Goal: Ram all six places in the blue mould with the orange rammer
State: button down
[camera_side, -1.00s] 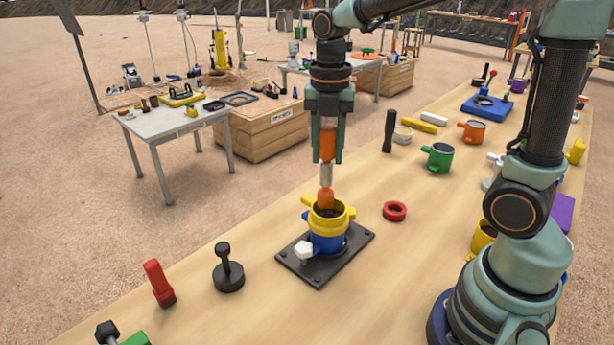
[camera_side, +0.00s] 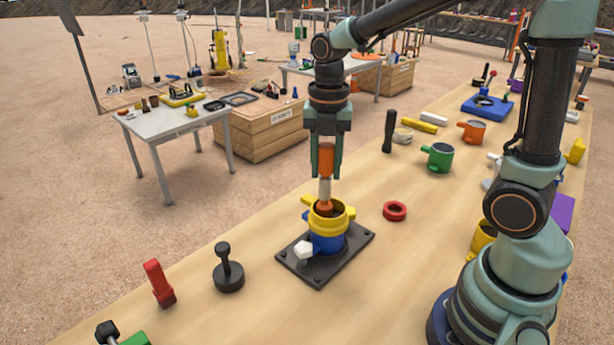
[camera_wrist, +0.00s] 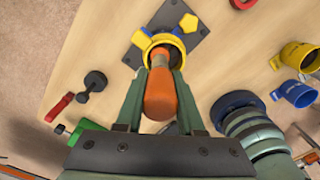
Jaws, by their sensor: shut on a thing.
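The blue mould (camera_side: 328,243) stands on a dark square base plate (camera_side: 355,243) with a yellow collar (camera_side: 338,222) on top. My gripper (camera_side: 326,172) is above the collar and shut on the upper orange grip of the orange rammer (camera_side: 326,158). The rammer is about upright, and its orange foot (camera_side: 323,208) is down in the collar's mouth. The foot's underside is hidden by the collar rim, so I cannot tell whether it touches the fill. In the wrist view, the rammer (camera_wrist: 160,98) points into the yellow collar (camera_wrist: 167,42).
A red ring (camera_side: 395,211) lies right of the base plate. A green mug (camera_side: 438,157) and a black upright handle (camera_side: 389,131) stand behind. Bare wood lies between them.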

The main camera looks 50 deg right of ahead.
aim_at(331, 151)
jog(key=shift+s+a+r, duration=0.1)
jog(key=shift+a+r, duration=0.05)
jog(key=shift+r, duration=0.55)
jog(key=shift+s+a+r, duration=0.1)
jog(key=shift+a+r, duration=0.1)
jog(key=shift+r, duration=0.5)
jog(key=shift+s+a+r, duration=0.1)
jog(key=shift+a+r, duration=0.05)
jog(key=shift+r, duration=0.55)
notch_tip(331, 151, down, 5)
jog(key=shift+r, duration=0.8)
jog(key=shift+s+r, duration=0.3)
jog(key=shift+r, duration=0.55)
jog(key=shift+s+r, duration=0.25)
jog(key=shift+r, duration=0.55)
